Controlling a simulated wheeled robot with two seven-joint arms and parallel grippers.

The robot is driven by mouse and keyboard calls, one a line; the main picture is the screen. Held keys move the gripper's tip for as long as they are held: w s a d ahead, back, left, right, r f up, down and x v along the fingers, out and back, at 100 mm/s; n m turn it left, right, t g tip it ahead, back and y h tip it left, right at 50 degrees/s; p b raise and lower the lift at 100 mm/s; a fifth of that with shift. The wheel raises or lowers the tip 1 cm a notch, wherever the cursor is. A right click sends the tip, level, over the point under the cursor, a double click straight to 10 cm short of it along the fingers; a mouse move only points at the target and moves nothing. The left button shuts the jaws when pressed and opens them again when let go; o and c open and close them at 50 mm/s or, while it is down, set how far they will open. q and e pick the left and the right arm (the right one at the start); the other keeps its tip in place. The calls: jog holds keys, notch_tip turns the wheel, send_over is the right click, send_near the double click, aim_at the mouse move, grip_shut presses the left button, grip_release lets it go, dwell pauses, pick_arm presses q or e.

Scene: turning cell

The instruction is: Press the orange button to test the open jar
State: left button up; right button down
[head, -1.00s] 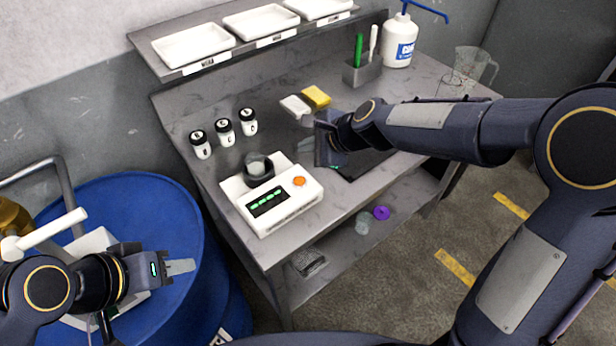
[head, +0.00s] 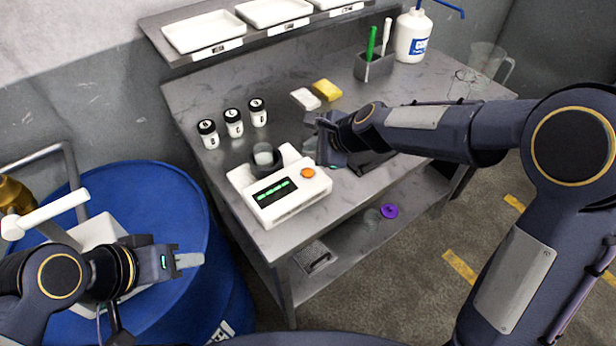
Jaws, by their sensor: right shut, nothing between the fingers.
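A white test device (head: 285,210) with a green-lit dark display stands at the front left of the bench. Its orange button (head: 307,173) is on the upper right of its top face. The open jar (head: 263,155) sits in a dark round holder at the back of the device, with pale contents or rim showing. My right gripper (head: 318,150) is shut and empty, just behind and right of the orange button, apart from it. My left gripper (head: 190,260) is over the blue drum at the left, away from the device; its fingers look close together, but I cannot tell whether they touch.
Three black-capped jars (head: 233,123) stand behind the device. A white block and a yellow sponge (head: 327,90) lie farther back. A grey holder (head: 374,66) with pens, a white bottle (head: 412,38) and a clear jug (head: 485,68) stand at the back right. A blue drum (head: 150,190) is left.

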jog(key=b, duration=0.3)
send_over(312, 175)
notch_tip(312, 175, down, 5)
jog(key=shift+r, duration=0.2)
jog(key=shift+f+b, duration=0.6)
jog(key=shift+b, duration=0.05)
jog(key=shift+f, duration=0.1)
dwell(0.9)
jog(key=shift+f+b, duration=0.3)
jog(key=shift+f+b, duration=0.3)
jog(key=shift+f, duration=0.1)
dwell(0.6)
dwell(0.3)
jog(key=shift+r+p, duration=0.8)
jog(key=shift+p, duration=0.05)
